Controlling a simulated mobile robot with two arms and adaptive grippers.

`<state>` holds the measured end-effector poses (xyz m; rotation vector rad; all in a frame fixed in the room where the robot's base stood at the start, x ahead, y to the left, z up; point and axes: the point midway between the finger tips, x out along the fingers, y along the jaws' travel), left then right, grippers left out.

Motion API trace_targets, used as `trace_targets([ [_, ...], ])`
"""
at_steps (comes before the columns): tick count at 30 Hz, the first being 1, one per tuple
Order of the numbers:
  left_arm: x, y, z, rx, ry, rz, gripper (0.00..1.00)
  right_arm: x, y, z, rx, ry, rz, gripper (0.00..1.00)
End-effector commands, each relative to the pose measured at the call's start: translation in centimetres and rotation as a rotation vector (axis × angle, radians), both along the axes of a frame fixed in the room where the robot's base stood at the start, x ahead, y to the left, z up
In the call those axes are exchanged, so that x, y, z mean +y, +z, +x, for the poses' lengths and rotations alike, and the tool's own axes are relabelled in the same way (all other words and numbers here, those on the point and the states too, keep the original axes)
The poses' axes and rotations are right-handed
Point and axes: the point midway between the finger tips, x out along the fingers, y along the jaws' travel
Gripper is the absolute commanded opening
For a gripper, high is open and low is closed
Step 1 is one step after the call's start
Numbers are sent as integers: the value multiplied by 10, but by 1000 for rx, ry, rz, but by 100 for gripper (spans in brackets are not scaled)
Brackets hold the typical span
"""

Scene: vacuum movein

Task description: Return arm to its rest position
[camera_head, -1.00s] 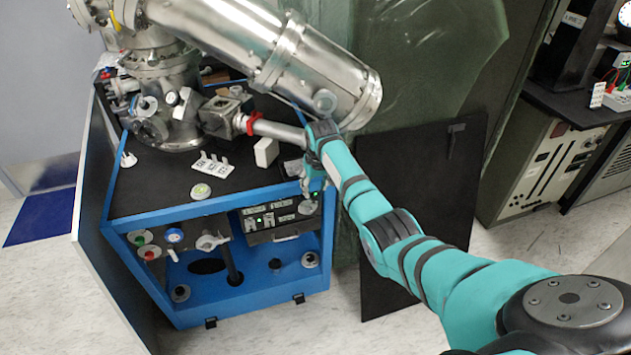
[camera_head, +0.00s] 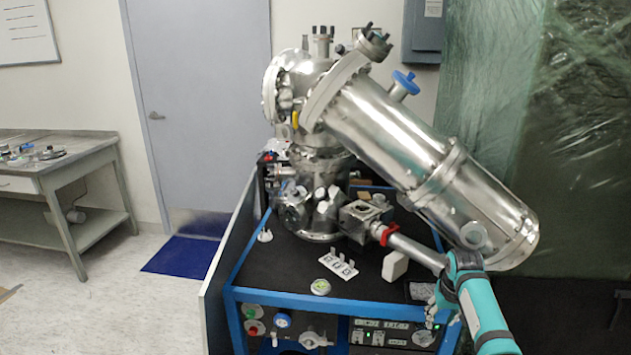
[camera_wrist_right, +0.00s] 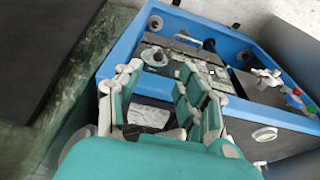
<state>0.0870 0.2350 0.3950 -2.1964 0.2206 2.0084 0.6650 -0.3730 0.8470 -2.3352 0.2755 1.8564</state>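My right arm, with teal covers, comes in at the bottom right of the head view. Its gripper (camera_head: 436,304) is small there, beside the right front corner of the blue-framed bench (camera_head: 231,308). In the right wrist view my right gripper (camera_wrist_right: 158,92) shows teal and grey fingers spread apart over the bench's edge. I see nothing held between them. The wrist of the arm lies close to the lower end of the large steel cylinder (camera_head: 440,185); whether they touch, I cannot tell. My left gripper is out of view.
A steel vacuum chamber (camera_head: 316,165) stands on the bench's black top. A white block (camera_head: 394,266), a labelled strip (camera_head: 338,265) and a round green-marked disc (camera_head: 320,287) lie on it. Plastic sheeting (camera_head: 490,110) hangs behind. A side table (camera_head: 60,165) is far left, with open floor between.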

Motion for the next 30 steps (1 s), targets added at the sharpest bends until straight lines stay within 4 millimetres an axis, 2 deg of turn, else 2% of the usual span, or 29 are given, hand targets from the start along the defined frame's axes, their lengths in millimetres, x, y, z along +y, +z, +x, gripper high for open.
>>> trace_targets([
  [2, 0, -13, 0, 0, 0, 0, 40, -3, -3, 5, -19, -3, -2, 39],
  [6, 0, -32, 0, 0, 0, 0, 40, -2, -25, 4, -15, -2, -1, 39],
  [8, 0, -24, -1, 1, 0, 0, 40, 4, -31, -8, -9, 18, -16, 39],
  [14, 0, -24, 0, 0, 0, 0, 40, 27, -69, -50, -6, 92, -61, 39],
  [17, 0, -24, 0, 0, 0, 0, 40, 43, -87, -81, -4, 137, -80, 39],
  [20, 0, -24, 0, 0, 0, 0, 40, 63, -106, -122, -5, 192, -95, 39],
  [23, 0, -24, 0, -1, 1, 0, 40, 87, -117, -173, -12, 252, -102, 39],
  [27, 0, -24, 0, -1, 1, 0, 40, 118, -117, -244, -29, 320, -96, 39],
  [30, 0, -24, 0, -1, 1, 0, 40, 132, -109, -281, -40, 349, -86, 39],
])
